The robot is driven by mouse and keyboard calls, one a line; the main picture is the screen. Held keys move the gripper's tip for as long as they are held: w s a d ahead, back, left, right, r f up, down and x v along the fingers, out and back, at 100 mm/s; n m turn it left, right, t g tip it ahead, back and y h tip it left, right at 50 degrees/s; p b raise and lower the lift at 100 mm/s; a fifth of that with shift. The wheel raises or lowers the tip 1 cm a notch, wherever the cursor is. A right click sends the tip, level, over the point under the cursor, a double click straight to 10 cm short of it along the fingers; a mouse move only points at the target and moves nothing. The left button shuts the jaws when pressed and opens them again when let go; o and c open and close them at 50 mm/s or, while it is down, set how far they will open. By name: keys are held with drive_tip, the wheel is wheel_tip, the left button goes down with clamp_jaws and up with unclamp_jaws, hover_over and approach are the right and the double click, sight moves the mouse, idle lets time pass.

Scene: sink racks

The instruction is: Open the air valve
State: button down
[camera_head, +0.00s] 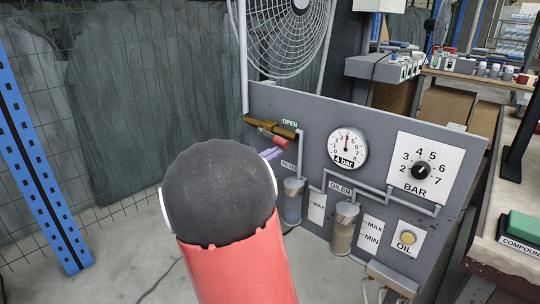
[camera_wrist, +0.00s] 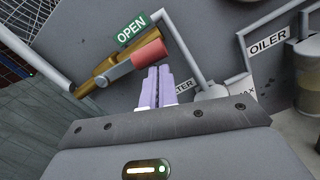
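The air valve (camera_head: 257,122) is a brass fitting at the left of the grey panel, beside a green OPEN label (camera_head: 289,123). Its lever has a red grip (camera_head: 274,138). In the wrist view, the brass body (camera_wrist: 92,81) lies at upper left, and the grey lever with its red grip (camera_wrist: 149,53) slants up to the right. My gripper (camera_wrist: 157,68) has two lavender fingers pressed close together, shut with nothing visible between them. The fingertips are just below the red grip in the wrist view; contact is unclear. In the head view, my arm hides part of the panel's left side.
The panel (camera_head: 320,115) also carries a pressure gauge (camera_head: 347,147), a BAR knob (camera_head: 421,170), a filter bowl (camera_head: 293,202), an oiler (camera_head: 344,228) and grey pipes. A fan (camera_head: 288,35) stands behind it. A workbench (camera_head: 510,228) is at right.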

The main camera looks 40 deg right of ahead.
drive_tip(key=shift+s+r, duration=0.2)
drive_tip(key=shift+r, duration=0.2)
idle(0.3)
